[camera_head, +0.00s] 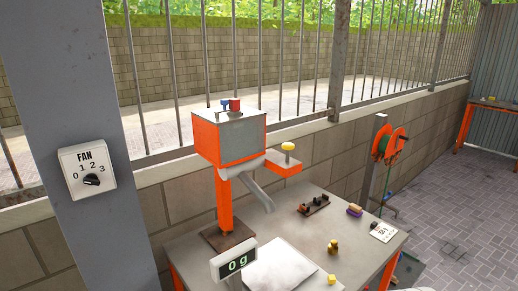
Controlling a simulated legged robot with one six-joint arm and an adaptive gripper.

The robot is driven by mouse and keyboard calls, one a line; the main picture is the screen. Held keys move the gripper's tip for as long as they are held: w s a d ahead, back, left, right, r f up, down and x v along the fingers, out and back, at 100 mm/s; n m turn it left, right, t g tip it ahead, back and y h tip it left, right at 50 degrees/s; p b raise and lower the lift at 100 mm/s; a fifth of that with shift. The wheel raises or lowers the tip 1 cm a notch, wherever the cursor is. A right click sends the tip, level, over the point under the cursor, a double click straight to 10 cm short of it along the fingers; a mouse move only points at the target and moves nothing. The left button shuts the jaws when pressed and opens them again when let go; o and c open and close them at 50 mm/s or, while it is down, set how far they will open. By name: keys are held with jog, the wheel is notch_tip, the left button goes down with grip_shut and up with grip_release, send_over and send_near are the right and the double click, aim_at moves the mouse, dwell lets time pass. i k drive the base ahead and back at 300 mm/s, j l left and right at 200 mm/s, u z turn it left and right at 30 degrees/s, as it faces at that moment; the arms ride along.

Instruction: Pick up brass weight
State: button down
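A small gold-yellow piece (333,246) that looks like the brass weight stands on the grey table (345,220), right of the white scale plate. A smaller yellow piece (331,280) lies nearer, at the bottom edge of the view; I cannot tell what it is. The scale's display (235,263) reads 0 g, and its pale plate (280,268) looks empty. My gripper does not show in this view.
An orange and grey machine (229,141) with a sloping grey chute (258,190) stands on the table's back left. A dark rack (314,204), a purple-and-yellow block (355,210) and a white card (383,232) lie at the right. A post with an orange reel (386,145) stands beyond.

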aim_at(332, 248)
jog(key=l+u, duration=0.15)
jog(key=u, duration=0.25)
jog(key=i+l+u, duration=0.1)
jog(key=u, duration=0.3)
jog(key=l+u, duration=0.4)
jog(key=l, duration=1.85)
jog(key=k, duration=0.05)
